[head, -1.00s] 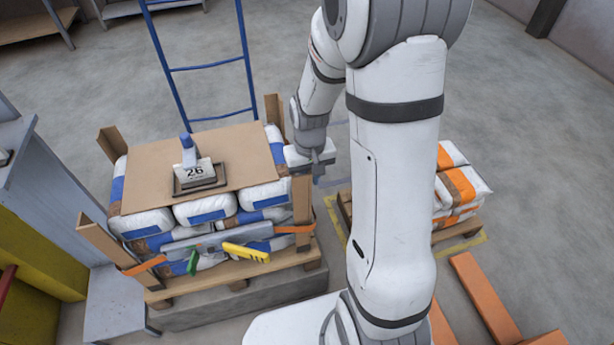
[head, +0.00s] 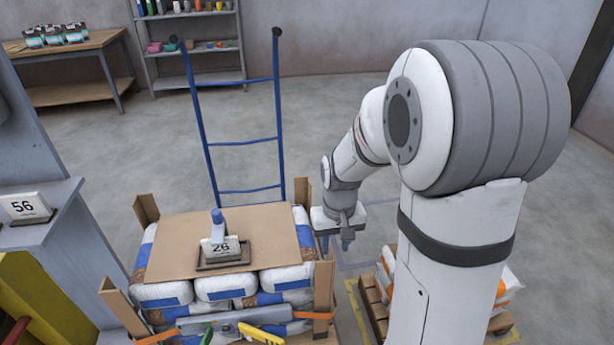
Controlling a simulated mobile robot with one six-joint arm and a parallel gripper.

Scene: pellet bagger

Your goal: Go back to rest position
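My gripper (head: 337,245) hangs pointing down in the head view, just right of the loaded pallet and beside its right rear cardboard corner post. Its two blue-grey fingertips stand apart with a gap between them, and nothing shows in it. My white arm reaches from the right side of the picture and hides part of the right pallet.
A blue hand truck frame (head: 240,143) stands behind. A sign numbered 56 (head: 27,207) sits left. Orange-white bags (head: 508,285) lie right.

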